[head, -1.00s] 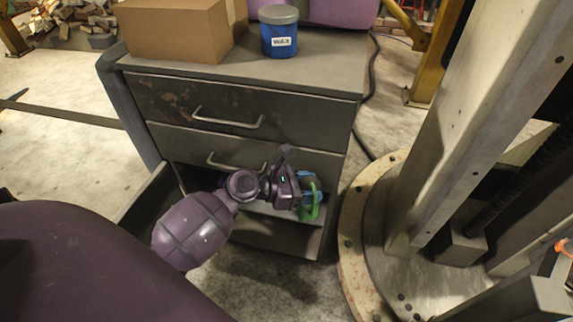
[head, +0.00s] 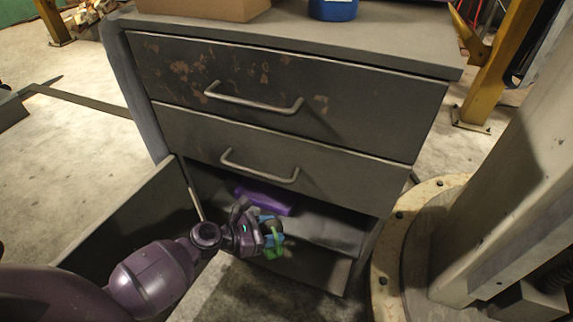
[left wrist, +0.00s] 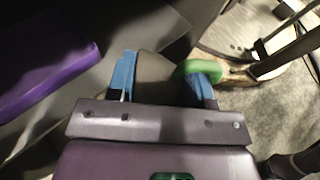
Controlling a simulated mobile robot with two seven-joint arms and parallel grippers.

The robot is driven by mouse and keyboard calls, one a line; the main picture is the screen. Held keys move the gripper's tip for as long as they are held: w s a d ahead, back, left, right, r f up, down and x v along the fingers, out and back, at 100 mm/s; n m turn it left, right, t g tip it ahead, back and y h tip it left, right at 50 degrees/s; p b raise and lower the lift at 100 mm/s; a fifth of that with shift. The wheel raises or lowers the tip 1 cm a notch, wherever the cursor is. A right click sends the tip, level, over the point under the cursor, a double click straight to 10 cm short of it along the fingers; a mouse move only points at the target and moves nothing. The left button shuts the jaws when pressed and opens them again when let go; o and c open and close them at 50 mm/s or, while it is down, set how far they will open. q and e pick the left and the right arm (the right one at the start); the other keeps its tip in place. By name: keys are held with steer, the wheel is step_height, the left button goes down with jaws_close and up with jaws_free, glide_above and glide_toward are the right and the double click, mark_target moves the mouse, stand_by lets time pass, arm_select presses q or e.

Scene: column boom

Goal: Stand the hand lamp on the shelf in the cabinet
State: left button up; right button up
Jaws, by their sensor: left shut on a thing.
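The hand lamp, with a green part (head: 273,246) and a dark grey body (left wrist: 160,70), is in my left gripper (head: 270,232). The blue fingers are shut on it, one on each side in the left wrist view, and hide part of it. The grey cabinet (head: 285,133) has an open lower compartment with a shelf (head: 338,232) inside. The gripper holds the lamp in front of this opening, near the shelf's front edge; I cannot tell whether they touch. My right gripper is not in view.
A purple box-like thing (head: 266,199) lies on the shelf towards the left; it also shows in the left wrist view (left wrist: 45,82). The cabinet door (head: 130,222) stands open at left. The shelf's right part looks clear. A pale column base (head: 385,270) stands close at right.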

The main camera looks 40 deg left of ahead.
arm_select(q)
steer(key=shift+s+a+f, duration=0.1)
steer(key=shift+a+f, duration=0.25)
steer(key=shift+a, duration=0.45)
steer(key=shift+w, duration=0.35)
steer(key=w+d, duration=0.4)
steer(key=w, duration=0.3)
steer(key=w+d, duration=0.4)
steer(key=w, duration=0.4)
steer(key=shift+d, duration=0.2)
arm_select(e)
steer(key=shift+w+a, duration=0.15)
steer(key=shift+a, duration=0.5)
arm_select(q)
steer(key=shift+f, duration=0.2)
steer(key=o, duration=1.1)
steer(key=shift+c, duration=0.2)
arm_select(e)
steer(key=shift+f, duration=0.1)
